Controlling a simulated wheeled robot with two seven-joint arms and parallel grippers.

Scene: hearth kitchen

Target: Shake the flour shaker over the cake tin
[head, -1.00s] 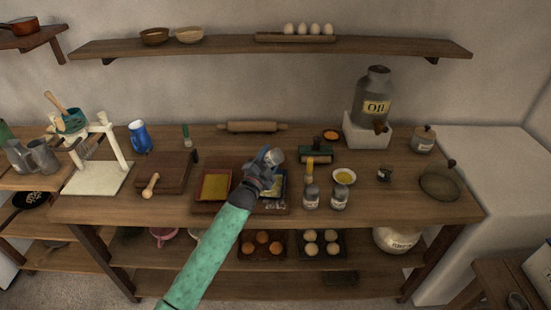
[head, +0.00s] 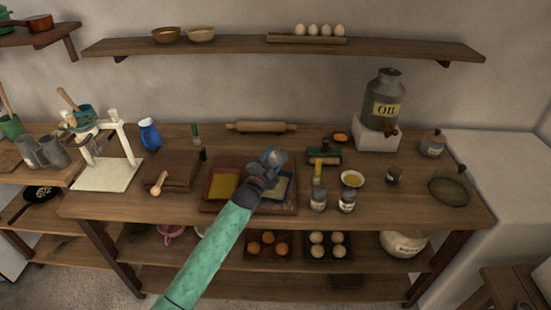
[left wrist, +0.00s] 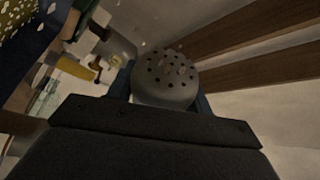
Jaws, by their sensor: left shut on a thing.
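My left gripper (head: 264,172) is shut on the grey metal flour shaker (head: 273,157) and holds it above the worktop. In the left wrist view the shaker's perforated end (left wrist: 165,78) faces the camera, and pale flecks hang in the air around it. The cake tin (head: 285,189), blue-edged with pale yellow inside, lies under and just right of the gripper, partly hidden by it. At the wrist view's upper left, a dark blue edge with a yellow, white-speckled surface (left wrist: 17,32) shows, apparently this tin. My right gripper is not in view.
A brown tray (head: 247,207) carries the cake tin and another yellow-filled pan (head: 222,186). A wooden box (head: 172,172) is left, a rolling pin (head: 262,127) behind.

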